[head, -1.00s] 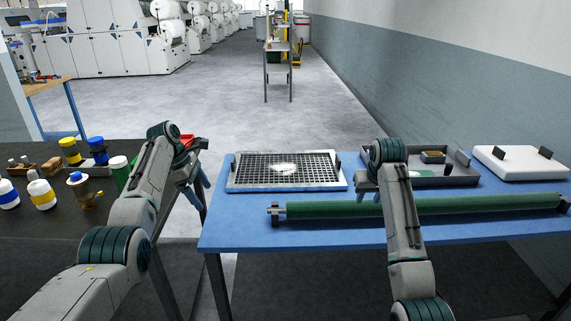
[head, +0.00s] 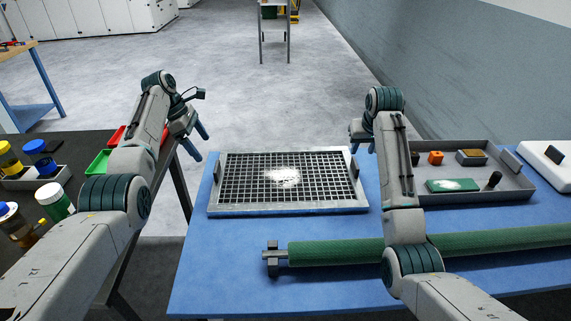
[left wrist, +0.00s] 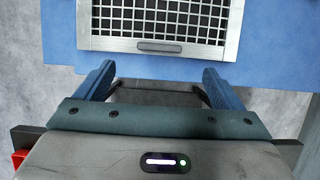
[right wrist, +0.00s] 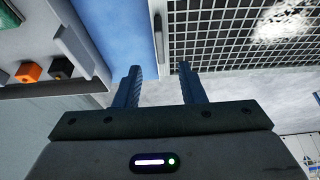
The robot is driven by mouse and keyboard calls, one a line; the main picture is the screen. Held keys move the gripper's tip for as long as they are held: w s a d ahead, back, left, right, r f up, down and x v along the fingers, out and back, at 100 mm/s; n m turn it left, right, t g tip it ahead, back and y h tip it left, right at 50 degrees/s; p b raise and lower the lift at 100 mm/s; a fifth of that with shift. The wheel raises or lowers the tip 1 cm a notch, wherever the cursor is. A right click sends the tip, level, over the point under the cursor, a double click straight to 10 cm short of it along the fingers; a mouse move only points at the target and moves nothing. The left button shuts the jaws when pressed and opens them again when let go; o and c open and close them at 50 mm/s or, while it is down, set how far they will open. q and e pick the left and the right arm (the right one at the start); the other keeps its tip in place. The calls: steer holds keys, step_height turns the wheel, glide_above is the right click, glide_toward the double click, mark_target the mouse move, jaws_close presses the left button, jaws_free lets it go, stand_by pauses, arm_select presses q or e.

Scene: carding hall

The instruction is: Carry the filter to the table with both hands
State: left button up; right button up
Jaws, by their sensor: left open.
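The filter (head: 232,208) is a pale metal frame with a dark grid and a patch of white fluff (head: 283,177). It lies flat on the blue table (head: 215,255), with a dark upright handle at each short end. My left gripper (head: 190,148) is open and empty, off the filter's left end. In the left wrist view the left handle (left wrist: 160,47) lies ahead, centred between the spread fingers (left wrist: 158,78). My right gripper (right wrist: 159,68) is open near the right handle (right wrist: 158,28), which lies ahead between its fingers. In the head view my right forearm partly hides that gripper.
A green roller (head: 340,251) lies in front of the filter. A dark table (head: 75,150) with bottles and bins stands left, across a gap.

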mark_target(216, 166)
arm_select(q)
steer(key=shift+r, duration=0.1)
arm_select(e)
steer(key=shift+r, duration=0.1)
arm_select(q)
steer(key=x, duration=1)
steer(key=shift+d+f, duration=0.25)
steer(key=shift+f, duration=0.05)
arm_select(e)
steer(key=x, duration=1.1)
steer(key=shift+w+r, duration=0.1)
arm_select(q)
steer(key=c, duration=0.9)
arm_select(e)
jaws_close()
arm_select(q)
steer(key=c, duration=0.8)
